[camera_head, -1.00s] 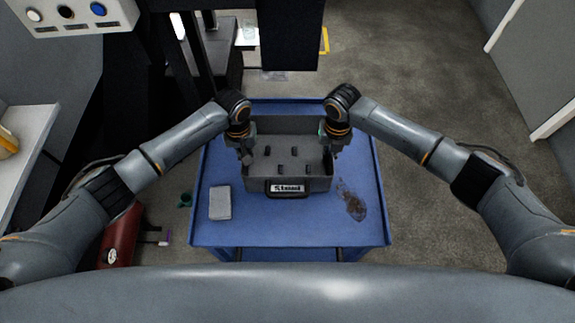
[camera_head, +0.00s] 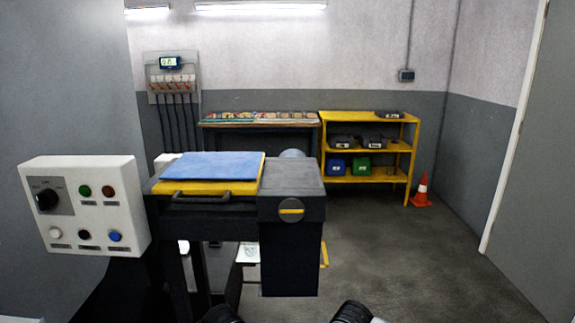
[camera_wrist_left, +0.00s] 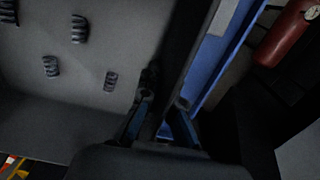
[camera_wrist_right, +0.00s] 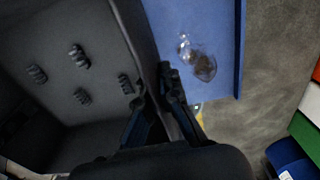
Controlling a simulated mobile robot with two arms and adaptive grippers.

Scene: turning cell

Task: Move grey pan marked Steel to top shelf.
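The grey pan (camera_wrist_left: 120,40) fills much of the left wrist view. It also shows in the right wrist view (camera_wrist_right: 95,25), with several small dark ribbed pieces on its floor. My left gripper (camera_wrist_left: 163,108) has its fingers on either side of one side wall, apparently closed on it. My right gripper (camera_wrist_right: 158,95) holds the opposite side wall in the same way. The pan's label is out of view now. The yellow rack stands at the back in the head view; its top shelf (camera_head: 350,114) carries a small dark item (camera_head: 389,114) at the right and is bare at the left.
The blue cart (camera_wrist_right: 215,25) lies beside the pan, with a brown stain on it. A black machine (camera_head: 290,180) with a control panel (camera_head: 85,205) stands ahead left. The rack's lower shelves hold dark pans and blue and green bins. An orange cone (camera_head: 422,190) stands right; floor between is clear.

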